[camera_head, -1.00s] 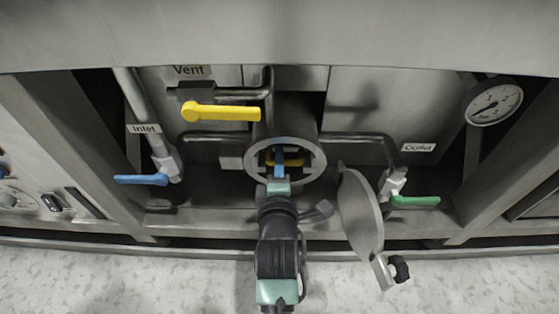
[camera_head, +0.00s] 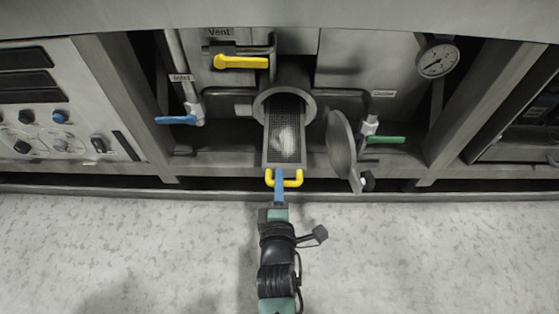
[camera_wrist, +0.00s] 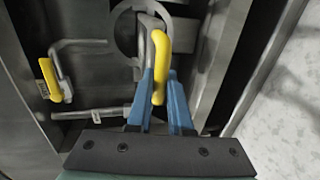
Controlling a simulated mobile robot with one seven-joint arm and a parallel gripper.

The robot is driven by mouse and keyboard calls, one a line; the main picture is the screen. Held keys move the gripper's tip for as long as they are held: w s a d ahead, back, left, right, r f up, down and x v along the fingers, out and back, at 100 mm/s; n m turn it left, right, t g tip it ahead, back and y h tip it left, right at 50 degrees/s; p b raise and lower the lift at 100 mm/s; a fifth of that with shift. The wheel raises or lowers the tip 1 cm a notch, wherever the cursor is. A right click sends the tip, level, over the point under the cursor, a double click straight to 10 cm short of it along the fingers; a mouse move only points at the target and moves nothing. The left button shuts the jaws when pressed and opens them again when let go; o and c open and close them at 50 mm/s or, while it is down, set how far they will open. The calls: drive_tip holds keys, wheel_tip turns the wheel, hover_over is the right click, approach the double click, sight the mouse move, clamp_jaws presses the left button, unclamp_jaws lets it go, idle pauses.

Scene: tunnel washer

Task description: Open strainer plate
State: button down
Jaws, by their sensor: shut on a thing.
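The strainer plate (camera_head: 268,150) is a long mesh tray with pale lint on it. It sticks out of the round metal port (camera_head: 311,103) toward me, its far end still inside the port. A yellow handle (camera_head: 296,180) is at its near end, and it also shows in the wrist view (camera_wrist: 161,60). My gripper (camera_head: 280,182) has blue fingers, shut on the yellow handle. In the wrist view my gripper (camera_wrist: 160,88) has the handle between its fingers. The round port cover (camera_head: 341,148) hangs swung open at the right of the port.
A yellow vent lever (camera_head: 240,62) is above the port. A blue inlet lever (camera_head: 176,120) is at left and a green outlet lever (camera_head: 386,140) at right. A gauge (camera_head: 438,60) is at upper right. The pale floor (camera_head: 420,250) in front is clear.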

drive_tip(key=shift+f+v, duration=0.25)
drive_tip(key=shift+v, duration=0.9)
drive_tip(key=shift+s, duration=0.1)
drive_tip(key=c, duration=0.8)
unclamp_jaws()
drive_tip(key=shift+c, duration=0.2)
drive_tip(key=p+v, duration=0.5)
drive_tip(key=v, duration=0.8)
